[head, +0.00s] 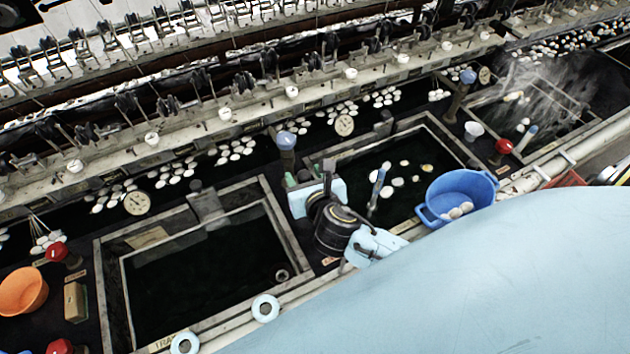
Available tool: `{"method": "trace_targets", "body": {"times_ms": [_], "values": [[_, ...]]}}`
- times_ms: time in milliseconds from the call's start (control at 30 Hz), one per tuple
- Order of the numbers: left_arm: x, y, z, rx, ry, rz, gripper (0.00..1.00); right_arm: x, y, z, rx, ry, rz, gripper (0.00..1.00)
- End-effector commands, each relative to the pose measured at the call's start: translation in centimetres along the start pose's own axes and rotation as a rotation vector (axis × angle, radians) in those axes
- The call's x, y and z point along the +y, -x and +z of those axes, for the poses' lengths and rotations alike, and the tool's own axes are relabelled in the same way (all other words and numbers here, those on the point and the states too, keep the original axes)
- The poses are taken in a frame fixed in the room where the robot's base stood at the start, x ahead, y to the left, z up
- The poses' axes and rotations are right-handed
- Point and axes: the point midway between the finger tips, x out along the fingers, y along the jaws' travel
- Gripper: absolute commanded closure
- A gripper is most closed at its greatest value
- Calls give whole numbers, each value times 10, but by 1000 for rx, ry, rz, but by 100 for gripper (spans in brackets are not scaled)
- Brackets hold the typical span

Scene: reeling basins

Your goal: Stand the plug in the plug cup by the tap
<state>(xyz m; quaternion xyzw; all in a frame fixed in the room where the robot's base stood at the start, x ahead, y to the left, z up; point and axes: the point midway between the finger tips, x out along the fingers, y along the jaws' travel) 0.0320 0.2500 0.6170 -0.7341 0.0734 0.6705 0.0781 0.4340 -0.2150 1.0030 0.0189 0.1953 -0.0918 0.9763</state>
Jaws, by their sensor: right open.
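I cannot single out the plug for sure. A blue-grey rod (377,188) stands tilted in the middle basin and could be it. A small round fitting (282,275) shows in the near corner of the left basin. A white cup (474,130) stands beside a red-topped tap (503,147) at the right; I cannot tell whether it is the plug cup. My right gripper (345,220) is open and empty, seen from above over the divider between the left and middle basins, left of the rod. Its black wrist hides what lies beneath. My left gripper is out of view.
A blue tub (457,193) with a few cocoons stands right of the middle basin. An orange bowl (22,290) and a red tap (57,252) are at the left. Two pale rings (265,308) lie along the front rail. The reeling frame (240,105) runs along the back.

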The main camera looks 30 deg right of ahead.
Motion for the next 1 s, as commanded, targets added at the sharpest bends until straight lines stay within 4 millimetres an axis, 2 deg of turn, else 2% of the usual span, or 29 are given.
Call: {"method": "trace_targets", "body": {"times_ms": [33,200,400,600,1000], "values": [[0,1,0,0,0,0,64,0,13,-1,2,0,3,50],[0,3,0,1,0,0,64,0,51,-1,2,0,2,50],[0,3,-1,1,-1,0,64,0,82,0,-1,1,0,50],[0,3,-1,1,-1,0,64,0,93,0,-1,0,0,50],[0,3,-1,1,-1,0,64,0,93,0,-1,0,0,50]]}}
